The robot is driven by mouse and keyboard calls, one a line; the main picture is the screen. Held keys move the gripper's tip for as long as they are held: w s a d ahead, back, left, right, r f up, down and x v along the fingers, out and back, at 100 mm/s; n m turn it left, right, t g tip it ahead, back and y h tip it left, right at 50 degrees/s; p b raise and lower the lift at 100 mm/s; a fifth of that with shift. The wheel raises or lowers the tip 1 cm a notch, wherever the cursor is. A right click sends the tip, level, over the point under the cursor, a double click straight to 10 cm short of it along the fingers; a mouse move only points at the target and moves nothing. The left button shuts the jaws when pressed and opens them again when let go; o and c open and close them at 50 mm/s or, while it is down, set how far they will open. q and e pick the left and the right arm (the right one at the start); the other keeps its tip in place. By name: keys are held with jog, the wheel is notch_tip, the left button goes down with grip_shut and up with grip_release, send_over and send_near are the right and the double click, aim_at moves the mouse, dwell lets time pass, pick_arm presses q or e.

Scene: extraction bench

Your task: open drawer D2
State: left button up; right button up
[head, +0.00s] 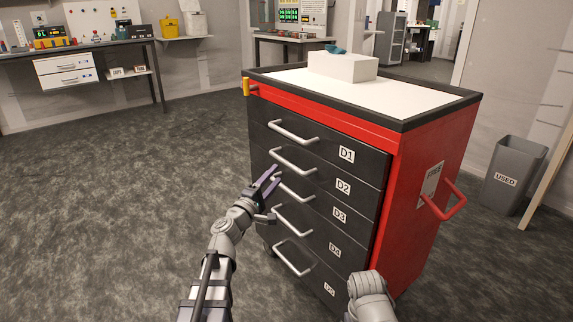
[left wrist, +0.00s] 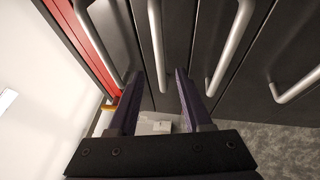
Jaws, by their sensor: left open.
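The drawer cabinet stands ahead with dark drawers, all looking shut. Drawer D2 (head: 343,187) is second from the top, with a grey bar handle (head: 292,161). My left gripper (head: 276,174) is open and empty at the left part of the D2 and D3 handles. In the left wrist view, the D2 handle (left wrist: 156,45) appears between the two purple fingertips (left wrist: 160,75); whether it is within their depth I cannot tell. The D3 handle (left wrist: 232,48) lies to the right there. My right gripper is not in view; only part of my right arm shows.
The red cabinet side (head: 437,170) carries a side handle (head: 445,203). A white box (head: 342,68) sits on the cabinet top. A grey bin (head: 513,175) stands at the right. A bench (head: 80,47) stands at the back left. The floor left of the cabinet is clear.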

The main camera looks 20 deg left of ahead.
aim_at(286, 161)
pick_arm(q)
jog(key=shift+p+x, duration=0.7)
jog(key=shift+x, duration=3.25)
grip_shut()
jog(key=shift+s, duration=0.1)
